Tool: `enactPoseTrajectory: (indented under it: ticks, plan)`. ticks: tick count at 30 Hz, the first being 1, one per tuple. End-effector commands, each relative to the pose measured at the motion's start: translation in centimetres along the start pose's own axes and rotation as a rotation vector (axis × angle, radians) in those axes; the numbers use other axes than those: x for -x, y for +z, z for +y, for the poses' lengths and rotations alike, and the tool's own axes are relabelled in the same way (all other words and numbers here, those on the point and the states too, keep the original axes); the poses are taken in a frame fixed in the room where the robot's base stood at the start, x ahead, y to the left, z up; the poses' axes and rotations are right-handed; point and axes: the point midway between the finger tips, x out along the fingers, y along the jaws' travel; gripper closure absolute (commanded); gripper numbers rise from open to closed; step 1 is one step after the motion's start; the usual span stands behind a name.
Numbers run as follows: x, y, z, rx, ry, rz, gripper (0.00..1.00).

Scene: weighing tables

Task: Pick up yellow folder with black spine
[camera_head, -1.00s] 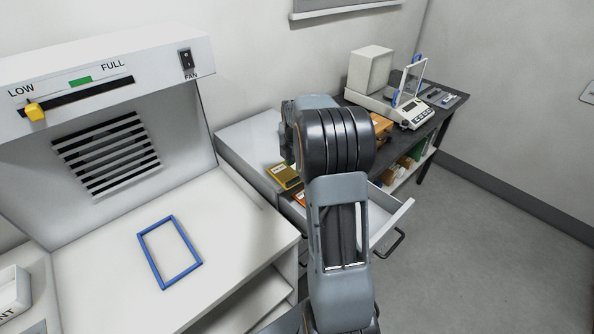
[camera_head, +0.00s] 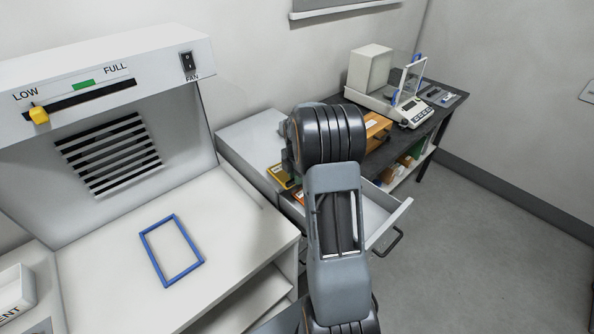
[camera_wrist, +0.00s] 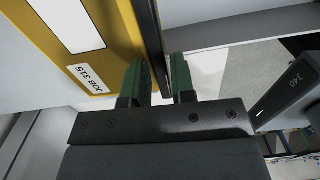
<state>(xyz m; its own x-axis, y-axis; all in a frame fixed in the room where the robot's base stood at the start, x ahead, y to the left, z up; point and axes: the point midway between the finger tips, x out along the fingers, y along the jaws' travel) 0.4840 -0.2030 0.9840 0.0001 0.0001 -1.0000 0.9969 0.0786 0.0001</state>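The yellow folder with a black spine (camera_wrist: 98,32) fills the upper left of the wrist view. It has a white panel and a white label reading JOB 315. Its black spine (camera_wrist: 149,32) runs down toward the gap between the two green fingertips of my gripper (camera_wrist: 161,80). One finger is on the cover side and the other is past the spine. The fingers stand a little apart, and I cannot tell whether they press on the spine. In the head view part of a yellow folder (camera_head: 277,173) shows on the white cabinet, left of my arm, which hides the rest and my gripper.
An open white drawer (camera_head: 392,214) with a dark handle sits right of my arm. Left is a white bench with a blue frame (camera_head: 146,245) on it. Behind my arm, a dark table holds a balance (camera_head: 411,109) and an orange box (camera_head: 378,125). Grey floor at right is clear.

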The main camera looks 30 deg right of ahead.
Motion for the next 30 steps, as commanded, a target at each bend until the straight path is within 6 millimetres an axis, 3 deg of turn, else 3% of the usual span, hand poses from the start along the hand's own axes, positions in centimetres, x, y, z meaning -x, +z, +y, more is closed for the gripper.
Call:
enactPoseTrajectory:
  ticks: [7,22,30]
  plan:
    - [0.0,0.0,0.0,0.000,0.000,0.000,1.00]
    - [0.6,0.0,0.1,0.000,0.002,-0.001,1.00]
    - [4.0,-0.2,-0.6,-0.001,0.005,-0.003,1.00]
